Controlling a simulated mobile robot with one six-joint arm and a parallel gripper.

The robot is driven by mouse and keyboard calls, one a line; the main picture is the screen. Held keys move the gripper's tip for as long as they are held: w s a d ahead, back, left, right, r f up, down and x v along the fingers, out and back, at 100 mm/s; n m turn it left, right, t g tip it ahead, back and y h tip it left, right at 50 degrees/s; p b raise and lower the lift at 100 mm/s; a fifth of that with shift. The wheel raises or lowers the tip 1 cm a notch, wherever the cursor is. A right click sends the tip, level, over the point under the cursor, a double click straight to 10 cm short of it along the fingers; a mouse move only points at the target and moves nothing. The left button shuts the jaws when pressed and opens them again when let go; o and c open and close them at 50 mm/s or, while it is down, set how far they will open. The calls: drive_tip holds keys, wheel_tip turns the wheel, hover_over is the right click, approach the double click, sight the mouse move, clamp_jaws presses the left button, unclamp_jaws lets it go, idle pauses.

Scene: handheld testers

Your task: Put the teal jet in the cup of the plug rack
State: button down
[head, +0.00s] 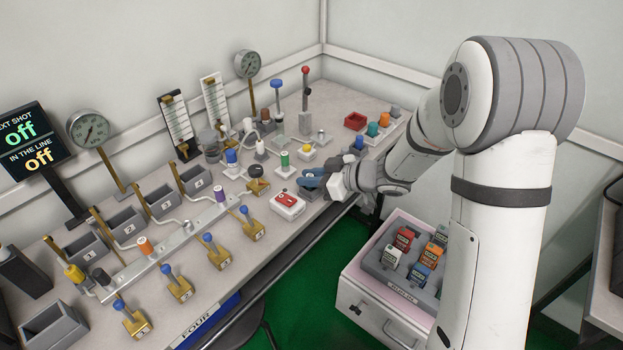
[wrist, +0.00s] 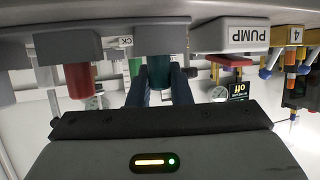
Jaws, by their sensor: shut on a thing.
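My gripper (head: 312,182) is at the front edge of the bench, low over a grey block just right of the white box with a red switch. In the wrist view its two dark blue fingers (wrist: 158,88) are shut on the teal jet (wrist: 158,70), a short teal cylinder. The jet meets a grey block (wrist: 160,36), which I take for the plug rack's cup; how deep it sits is hidden. The jet is hidden by the gripper in the head view. A small label ending in "CK" (wrist: 125,42) shows beside the block.
In the wrist view a red plug (wrist: 77,76) stands in another grey block, and a white PUMP box (wrist: 232,38) is close on the other side. The red-switch box (head: 287,205) is left of my gripper. An open drawer (head: 385,270) with coloured blocks is below the bench.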

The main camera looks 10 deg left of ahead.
drive_tip(key=shift+r, duration=0.1)
drive_tip(key=c, duration=1.3)
unclamp_jaws()
drive_tip(key=shift+d+r, duration=0.1)
drive_tip(key=shift+d, duration=0.1)
drive_tip(key=p+v, duration=0.2)
drive_tip(key=v, duration=0.9)
drive_tip(key=shift+s+d, duration=0.2)
drive_tip(key=shift+d, duration=0.05)
